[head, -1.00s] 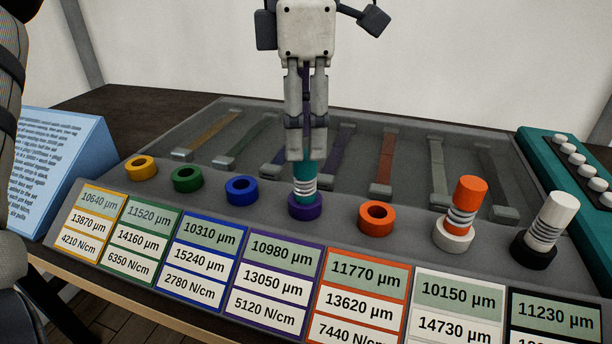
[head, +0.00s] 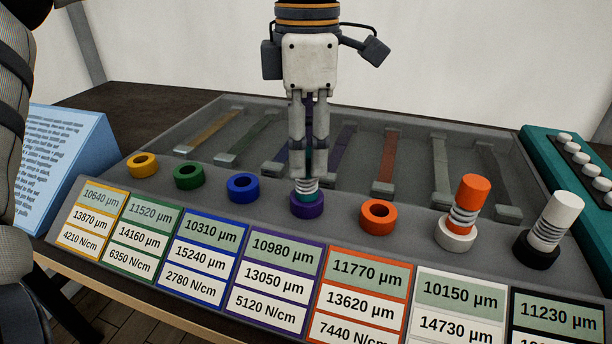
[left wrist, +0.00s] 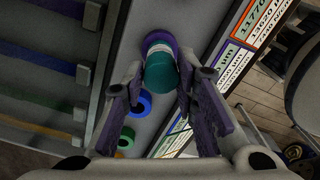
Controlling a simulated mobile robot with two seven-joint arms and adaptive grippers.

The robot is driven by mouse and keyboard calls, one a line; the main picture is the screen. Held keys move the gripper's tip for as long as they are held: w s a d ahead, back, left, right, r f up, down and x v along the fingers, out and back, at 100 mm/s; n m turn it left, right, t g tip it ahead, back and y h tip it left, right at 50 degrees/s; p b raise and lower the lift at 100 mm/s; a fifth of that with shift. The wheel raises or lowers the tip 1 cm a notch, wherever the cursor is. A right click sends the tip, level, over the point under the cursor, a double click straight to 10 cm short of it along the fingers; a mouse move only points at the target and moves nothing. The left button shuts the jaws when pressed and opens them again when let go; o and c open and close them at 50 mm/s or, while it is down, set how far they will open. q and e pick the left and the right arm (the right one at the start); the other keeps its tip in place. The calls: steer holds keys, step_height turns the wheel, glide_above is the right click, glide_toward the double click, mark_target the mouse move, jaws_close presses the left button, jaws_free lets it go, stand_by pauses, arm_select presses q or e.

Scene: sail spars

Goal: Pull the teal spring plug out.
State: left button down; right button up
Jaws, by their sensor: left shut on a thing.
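The teal spring plug (left wrist: 161,72) stands in the purple ring socket (head: 307,206) on the grey sloped rack. In the head view its coil (head: 307,187) shows just above the ring, and its teal cap is hidden by my fingers. My left gripper (head: 308,168) points down over the plug and is shut on its cap. The left wrist view shows the teal cap between the two fingers, with the purple ring (left wrist: 157,38) beyond it. My right gripper is not in view.
Empty yellow (head: 143,165), green (head: 189,175), blue (head: 242,187) and orange (head: 378,216) rings line the rack. An orange plug (head: 472,190) and a white plug (head: 563,208) stand at the right. Strips lie in the recess behind. A blue sign (head: 62,155) stands left.

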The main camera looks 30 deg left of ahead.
arm_select(q)
steer(key=shift+r, duration=0.35)
steer(key=shift+r, duration=2.8)
